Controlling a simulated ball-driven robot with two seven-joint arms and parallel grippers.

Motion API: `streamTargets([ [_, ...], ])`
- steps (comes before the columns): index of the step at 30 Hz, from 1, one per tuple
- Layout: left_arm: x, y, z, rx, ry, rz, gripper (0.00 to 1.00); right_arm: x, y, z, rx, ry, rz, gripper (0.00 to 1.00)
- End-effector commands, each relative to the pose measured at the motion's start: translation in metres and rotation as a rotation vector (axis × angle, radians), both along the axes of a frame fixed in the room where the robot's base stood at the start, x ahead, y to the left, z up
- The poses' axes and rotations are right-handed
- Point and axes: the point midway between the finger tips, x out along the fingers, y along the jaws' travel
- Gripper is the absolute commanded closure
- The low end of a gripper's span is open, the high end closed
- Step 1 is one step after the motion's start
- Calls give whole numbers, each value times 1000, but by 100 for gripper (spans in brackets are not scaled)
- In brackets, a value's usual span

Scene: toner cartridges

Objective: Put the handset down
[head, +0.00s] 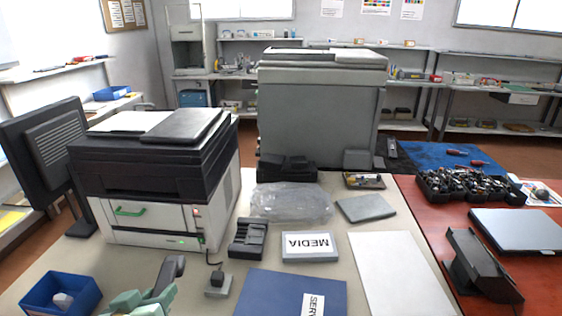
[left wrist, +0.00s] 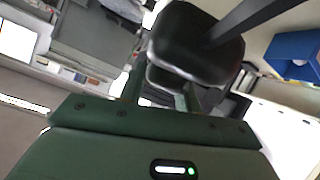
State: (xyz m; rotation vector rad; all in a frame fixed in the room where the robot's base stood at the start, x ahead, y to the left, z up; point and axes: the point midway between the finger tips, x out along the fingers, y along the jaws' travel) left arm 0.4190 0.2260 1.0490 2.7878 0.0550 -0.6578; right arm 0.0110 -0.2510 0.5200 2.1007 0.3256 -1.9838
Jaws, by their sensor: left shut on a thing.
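The dark grey handset (head: 173,270) is at the lower left of the head view, its upper end tilted up to the right. My left gripper (head: 150,296), pale green, is shut on it. In the left wrist view the handset's black rounded end (left wrist: 195,42) fills the space at the green fingers, and part of it is hidden. A dark desk-phone base (head: 248,238) lies on the beige table, to the right of and farther back than the held handset. My right gripper is not in view.
A blue bin (head: 60,293) stands left of the gripper, and a small grey block (head: 218,284) right of it. A blue folder (head: 290,292) and a MEDIA box (head: 310,246) lie farther right. The large printer (head: 160,180) stands behind.

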Motion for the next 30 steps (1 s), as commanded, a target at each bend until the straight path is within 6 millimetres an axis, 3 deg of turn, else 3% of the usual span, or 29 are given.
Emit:
streamTargets([
  [1,3,-6,17,-10,-9,15,100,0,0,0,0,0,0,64],
  [3,6,-12,31,-6,-7,24,100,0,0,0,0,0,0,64],
  [8,12,-20,44,7,-1,26,100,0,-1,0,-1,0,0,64],
  [30,12,-20,39,12,8,25,100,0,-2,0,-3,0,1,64],
])
